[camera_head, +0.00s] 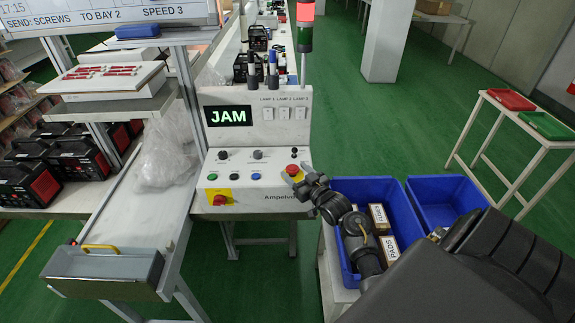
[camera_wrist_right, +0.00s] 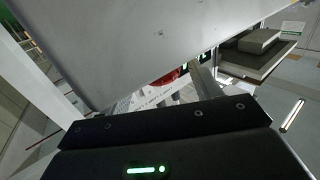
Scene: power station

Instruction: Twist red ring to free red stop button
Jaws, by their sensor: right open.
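The control box (camera_head: 258,133) stands in the middle of the head view, with a lit JAM display (camera_head: 228,116). A red stop button (camera_head: 220,199) sits on a yellow plate on its lower front left. Another red round knob (camera_head: 292,170) sits on the sloped panel at the right, close to my right gripper (camera_head: 296,180). My right gripper is open beside the box's right edge, and its fingers look empty. In the right wrist view, a red round part (camera_wrist_right: 168,77) shows partly hidden beyond the gripper. I cannot tell which red part it is. My left gripper is not in view.
Blue bins (camera_head: 377,190) with small boxes stand right of the control box, below my right arm. A chute (camera_head: 125,215) with a clear plastic bag (camera_head: 167,150) is at the left. A signal tower (camera_head: 305,40) with a lit red lamp rises behind.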

